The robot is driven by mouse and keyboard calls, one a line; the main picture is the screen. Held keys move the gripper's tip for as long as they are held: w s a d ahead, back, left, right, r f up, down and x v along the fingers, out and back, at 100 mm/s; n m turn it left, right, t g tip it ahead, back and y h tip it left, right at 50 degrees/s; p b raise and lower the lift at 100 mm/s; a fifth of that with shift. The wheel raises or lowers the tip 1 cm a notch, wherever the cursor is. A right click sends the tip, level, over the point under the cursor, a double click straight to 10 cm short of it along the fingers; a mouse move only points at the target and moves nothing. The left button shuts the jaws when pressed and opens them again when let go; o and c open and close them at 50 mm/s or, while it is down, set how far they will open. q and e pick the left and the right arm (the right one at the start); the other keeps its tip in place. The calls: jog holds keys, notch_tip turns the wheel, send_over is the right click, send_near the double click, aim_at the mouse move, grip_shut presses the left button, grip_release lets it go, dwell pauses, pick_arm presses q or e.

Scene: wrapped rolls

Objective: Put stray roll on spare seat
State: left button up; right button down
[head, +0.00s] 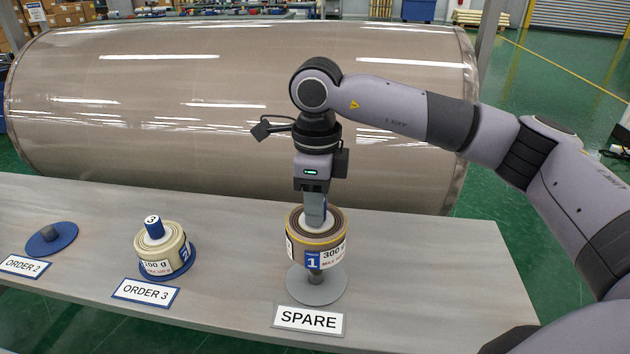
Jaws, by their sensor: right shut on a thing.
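My right gripper (315,214) points straight down and is shut on the top of a wrapped roll (318,245). The roll is brown with yellowish bands and a label reading "1" and "300 g". It hangs upright above the spare seat (316,293), a grey disc with a short grey post behind the SPARE sign (309,319). The lower post shows under the roll, with a gap between the roll and the disc. I cannot tell whether the post's tip is inside the roll. My left gripper is not in view.
At left, the ORDER 3 seat (189,269) holds a cream roll (160,252) around a blue-topped post marked 3. The ORDER 2 seat (61,240) is an empty blue disc with a grey post. A huge wrapped cylinder (240,75) lies behind the table. The table (440,270) is clear at right.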

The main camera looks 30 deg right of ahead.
aim_at(316, 232)
jog(key=shift+w+d, duration=0.2)
jog(key=shift+w, duration=0.2)
jog(key=shift+s+f+b, duration=0.1)
jog(key=shift+f+b, duration=0.35)
jog(key=shift+f, duration=0.1)
notch_tip(316, 232, down, 2)
jog(key=shift+b, duration=0.65)
notch_tip(316, 232, down, 2)
jog(key=shift+b, duration=0.7)
notch_tip(316, 232, down, 2)
jog(key=shift+f+b, duration=0.1)
jog(key=shift+b, duration=0.65)
jog(key=shift+f+b, duration=0.85)
jog(key=shift+f, duration=0.2)
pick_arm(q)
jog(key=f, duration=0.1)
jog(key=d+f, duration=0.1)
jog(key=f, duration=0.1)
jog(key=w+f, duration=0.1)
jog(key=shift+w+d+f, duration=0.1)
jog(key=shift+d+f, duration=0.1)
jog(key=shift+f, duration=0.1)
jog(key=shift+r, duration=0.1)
